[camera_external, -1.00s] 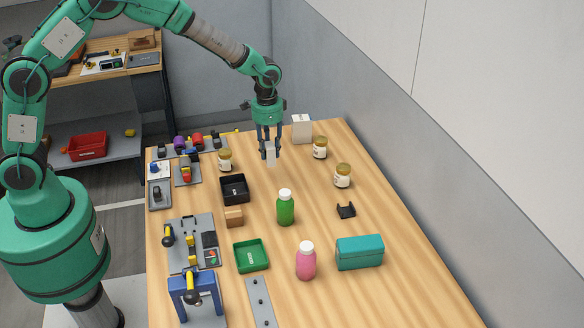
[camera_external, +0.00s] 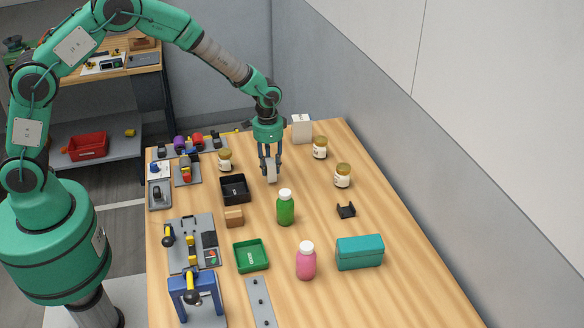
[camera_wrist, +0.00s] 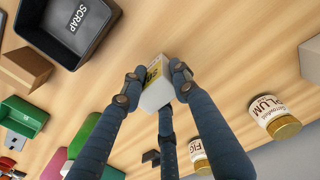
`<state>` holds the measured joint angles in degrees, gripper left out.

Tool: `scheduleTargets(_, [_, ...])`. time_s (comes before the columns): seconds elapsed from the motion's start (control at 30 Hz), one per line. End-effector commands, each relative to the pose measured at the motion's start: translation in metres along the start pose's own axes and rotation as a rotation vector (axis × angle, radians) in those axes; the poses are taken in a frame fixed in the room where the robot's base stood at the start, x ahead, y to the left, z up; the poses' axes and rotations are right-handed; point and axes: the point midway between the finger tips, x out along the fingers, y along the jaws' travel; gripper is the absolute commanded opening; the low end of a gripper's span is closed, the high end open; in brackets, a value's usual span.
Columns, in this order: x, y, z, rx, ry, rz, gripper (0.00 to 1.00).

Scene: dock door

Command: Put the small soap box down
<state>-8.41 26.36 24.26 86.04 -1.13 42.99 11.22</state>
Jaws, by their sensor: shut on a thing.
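The small soap box (camera_external: 271,174) is a little pale box with a yellow and dark label that shows in the wrist view (camera_wrist: 156,93). My gripper (camera_external: 270,165) points down over the back middle of the wooden table (camera_external: 310,185). Its fingers (camera_wrist: 156,84) are shut on the soap box from its sides. The box looks upright and is low over bare wood, to the right of the black tray. I cannot tell whether its bottom touches the table.
The black scrap tray (camera_external: 234,200) stands left of my gripper, and a green bottle (camera_external: 285,208) stands in front. Jars (camera_external: 320,148) (camera_external: 342,176) (camera_external: 225,160) and a white box (camera_external: 301,129) stand around. Bare wood lies right of the soap box.

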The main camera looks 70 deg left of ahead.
Motion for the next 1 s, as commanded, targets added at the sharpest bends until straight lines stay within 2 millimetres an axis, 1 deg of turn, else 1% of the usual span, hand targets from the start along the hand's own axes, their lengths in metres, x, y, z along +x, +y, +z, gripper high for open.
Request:
scheduleTargets(0.03, [0.007,0.000,0.000,0.000,-0.001,0.000,0.01])
scheduleTargets(0.13, [0.015,0.000,0.000,0.000,-0.001,0.000,0.01])
scheduleTargets(0.6, [0.019,0.000,0.000,0.000,0.000,0.000,0.01])
scheduleTargets(0.63, [0.018,0.000,0.000,0.000,0.000,0.000,0.35])
scheduleTargets(0.7, [0.018,0.000,0.000,0.000,0.000,0.000,0.48])
scheduleTargets(1.0, [0.018,0.000,0.000,0.000,0.000,0.000,0.48])
